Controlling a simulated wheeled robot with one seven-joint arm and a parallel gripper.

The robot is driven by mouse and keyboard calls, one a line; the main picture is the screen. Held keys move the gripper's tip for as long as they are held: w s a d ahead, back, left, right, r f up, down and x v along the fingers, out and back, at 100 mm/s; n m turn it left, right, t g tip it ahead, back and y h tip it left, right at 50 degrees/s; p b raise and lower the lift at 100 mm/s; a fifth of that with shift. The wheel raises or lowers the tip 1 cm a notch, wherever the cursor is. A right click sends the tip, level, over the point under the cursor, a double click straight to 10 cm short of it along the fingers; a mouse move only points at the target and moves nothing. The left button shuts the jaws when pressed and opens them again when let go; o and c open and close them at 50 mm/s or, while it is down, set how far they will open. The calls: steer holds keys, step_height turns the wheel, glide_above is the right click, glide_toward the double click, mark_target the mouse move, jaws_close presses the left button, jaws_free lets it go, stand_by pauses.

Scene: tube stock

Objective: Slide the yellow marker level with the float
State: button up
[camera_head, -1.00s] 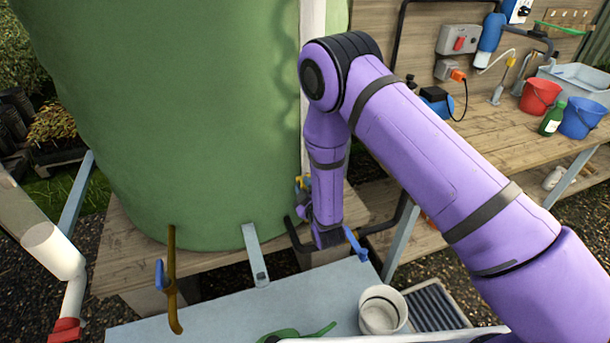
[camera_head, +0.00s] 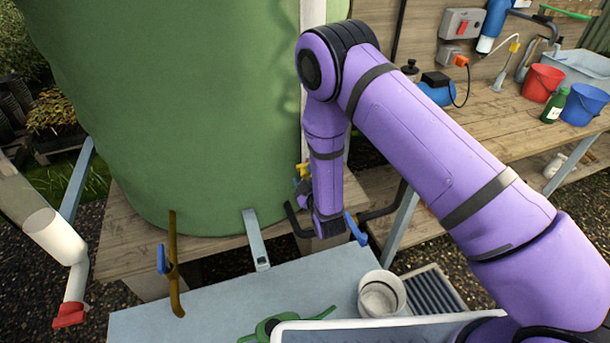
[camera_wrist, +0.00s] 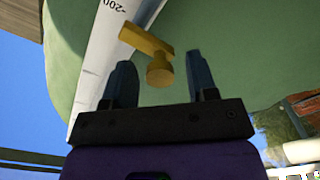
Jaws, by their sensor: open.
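The yellow marker (camera_wrist: 145,40) is a bar with a round knob, set on a white scale strip (camera_wrist: 93,55) with black figures, "-200" readable, in the wrist view. My gripper (camera_wrist: 160,90) is open. Its two dark fingers stand on either side of the knob, with a gap on both sides; the knob lies between the fingertips. In the head view a small yellow piece, apparently the marker (camera_head: 302,170), shows just left of my wrist, and my arm covers much of the strip. I cannot make out the float in either view.
The large green tank (camera_head: 190,120) stands behind the strip on a wooden stand. A brown pipe with a blue handle (camera_head: 161,258) and a blue lever (camera_head: 355,230) are near its foot. A white cup (camera_head: 382,294) stands in front. The wooden bench (camera_head: 460,130) is at right.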

steer(key=v, duration=1)
steer(key=shift+r, duration=0.1)
